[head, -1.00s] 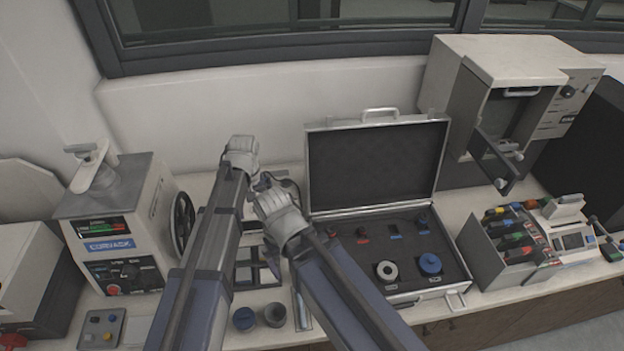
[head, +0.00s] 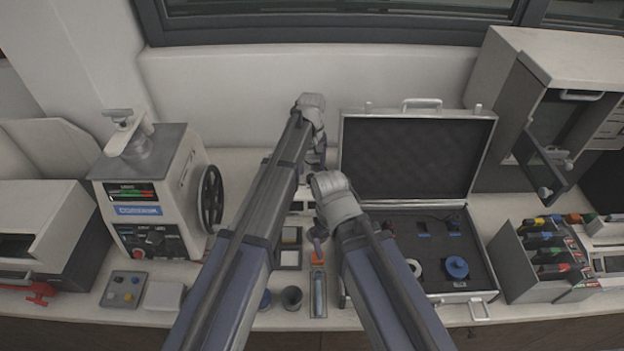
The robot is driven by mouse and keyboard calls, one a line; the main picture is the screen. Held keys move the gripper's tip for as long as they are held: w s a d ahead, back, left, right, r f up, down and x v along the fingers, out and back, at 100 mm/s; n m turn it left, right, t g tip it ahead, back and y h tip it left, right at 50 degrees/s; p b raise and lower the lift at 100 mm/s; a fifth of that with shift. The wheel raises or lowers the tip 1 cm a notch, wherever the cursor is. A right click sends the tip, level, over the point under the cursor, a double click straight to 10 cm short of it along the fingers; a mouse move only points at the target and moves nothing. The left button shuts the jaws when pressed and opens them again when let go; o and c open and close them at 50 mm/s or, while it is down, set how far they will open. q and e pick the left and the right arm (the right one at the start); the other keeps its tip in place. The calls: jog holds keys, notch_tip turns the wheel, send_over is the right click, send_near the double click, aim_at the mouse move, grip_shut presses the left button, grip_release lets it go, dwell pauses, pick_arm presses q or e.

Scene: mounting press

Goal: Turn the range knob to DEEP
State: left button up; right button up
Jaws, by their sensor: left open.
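The mounting press (head: 150,200) stands at the left with a lit display, a blue label and a dark front panel (head: 152,242). A dark knob (head: 154,238) and a red button (head: 138,252) show on that panel. The knob's lettering and pointer are too small to read, so its setting cannot be told. My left gripper (head: 316,160) is open, far right of the press, near the back wall and partly hidden by its wrist. My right gripper (head: 318,245) is mostly hidden below its wrist, close to an orange item (head: 317,257); its jaws cannot be made out.
A handwheel (head: 211,200) sticks out from the press's right side. A small button box (head: 123,291) lies in front of it. An open case (head: 480,265) with foam stands right of my arms, and a rack (head: 522,270) of coloured items beyond it.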

aim_at(312, 177)
pick_arm(q)
notch_tip(312, 177, down, 4)
jog(key=b, duration=0.3)
jog(key=shift+f, duration=0.2)
grip_shut()
dwell(0.3)
